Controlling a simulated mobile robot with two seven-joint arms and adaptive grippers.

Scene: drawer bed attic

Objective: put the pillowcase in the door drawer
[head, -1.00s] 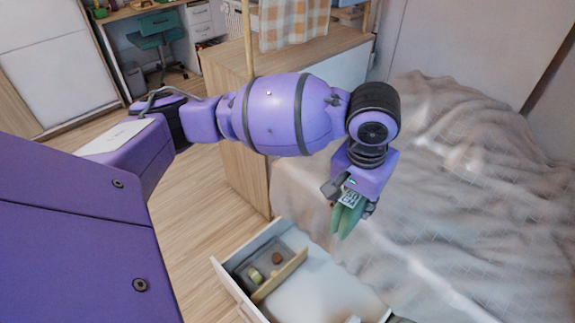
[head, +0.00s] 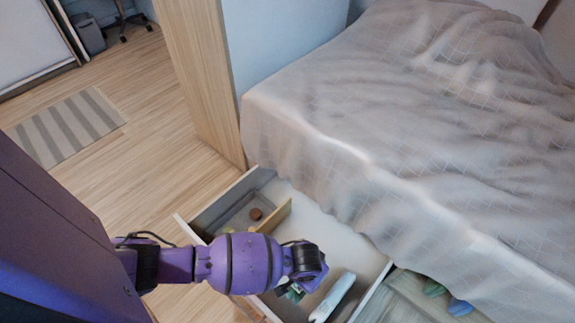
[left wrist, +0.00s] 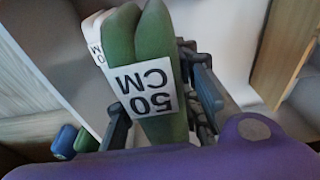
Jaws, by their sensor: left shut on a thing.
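The green folded pillowcase (left wrist: 152,35) with a white "50 CM" label is held in my left gripper (left wrist: 160,110), whose fingers close on both sides of it. In the head view my left gripper (head: 291,291) is above the open drawer (head: 340,242) under the bed, and only a bit of green shows below the wrist. A white folded item (head: 334,297) lies inside this drawer; it also shows with a label beside the pillowcase in the left wrist view (left wrist: 92,30). My right gripper is not in view.
A wooden divider (head: 277,217) sets off a left compartment with a small brown item (head: 256,214). A second compartment or drawer at right holds a green roll (head: 435,288) and a blue roll (head: 459,306). The bed (head: 400,120) stands behind. The drawer's middle floor is bare.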

